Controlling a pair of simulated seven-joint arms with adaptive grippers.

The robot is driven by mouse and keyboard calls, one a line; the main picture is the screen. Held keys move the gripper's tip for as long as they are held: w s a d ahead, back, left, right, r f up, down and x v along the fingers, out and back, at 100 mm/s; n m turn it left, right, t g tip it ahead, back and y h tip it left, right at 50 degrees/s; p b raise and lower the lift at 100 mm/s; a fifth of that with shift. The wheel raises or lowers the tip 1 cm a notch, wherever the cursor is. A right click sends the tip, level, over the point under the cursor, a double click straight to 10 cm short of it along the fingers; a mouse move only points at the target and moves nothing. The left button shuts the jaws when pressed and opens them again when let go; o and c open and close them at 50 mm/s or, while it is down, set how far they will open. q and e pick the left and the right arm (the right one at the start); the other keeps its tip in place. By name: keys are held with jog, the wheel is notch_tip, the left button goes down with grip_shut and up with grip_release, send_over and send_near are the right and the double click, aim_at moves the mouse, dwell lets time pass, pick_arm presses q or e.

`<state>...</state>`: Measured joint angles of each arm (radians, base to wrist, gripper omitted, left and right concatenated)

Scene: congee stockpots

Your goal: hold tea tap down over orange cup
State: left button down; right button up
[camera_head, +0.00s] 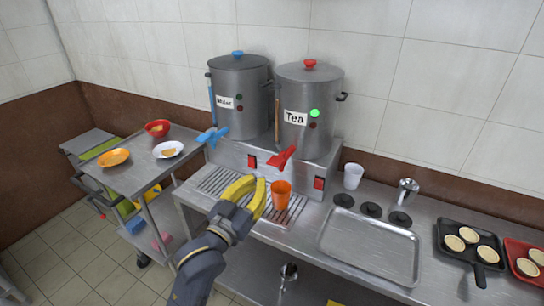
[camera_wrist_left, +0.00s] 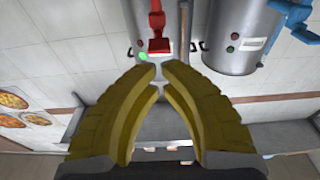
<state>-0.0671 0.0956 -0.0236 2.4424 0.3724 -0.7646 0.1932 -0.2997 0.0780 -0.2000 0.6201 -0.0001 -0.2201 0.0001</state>
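The tea urn (camera_head: 305,95) is a steel pot labelled "Tea" with a lit green lamp. Its red tap (camera_head: 283,156) juts out at the base, and in the wrist view the red tap (camera_wrist_left: 158,32) lies just past the fingertips. The orange cup (camera_head: 281,194) stands upright on the drip grate (camera_head: 215,182), below the tap. My left gripper (camera_head: 258,183), with yellow fingers, is left of the cup and below the tap, apart from the tap. Its fingertips (camera_wrist_left: 161,80) are drawn together with nothing held between them. The right gripper is out of view.
The water urn (camera_head: 238,90) with a blue tap (camera_head: 212,137) stands to the left. A white cup (camera_head: 353,175), a steel tray (camera_head: 370,246) and a black pan (camera_head: 470,243) are on the counter at right. A cart (camera_head: 137,178) with bowls stands left.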

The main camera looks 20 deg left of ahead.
pick_arm(q)
jog(key=r+t, duration=0.1)
jog(key=r, duration=0.1)
jog(key=s+r+t, duration=0.1)
jog(key=r, duration=0.1)
jog(key=shift+r, duration=0.25)
notch_tip(320, 180, up, 3)
send_over(272, 164)
jog(key=shift+w+r, duration=0.1)
jog(key=shift+r, duration=0.05)
jog(key=shift+f, duration=2.05)
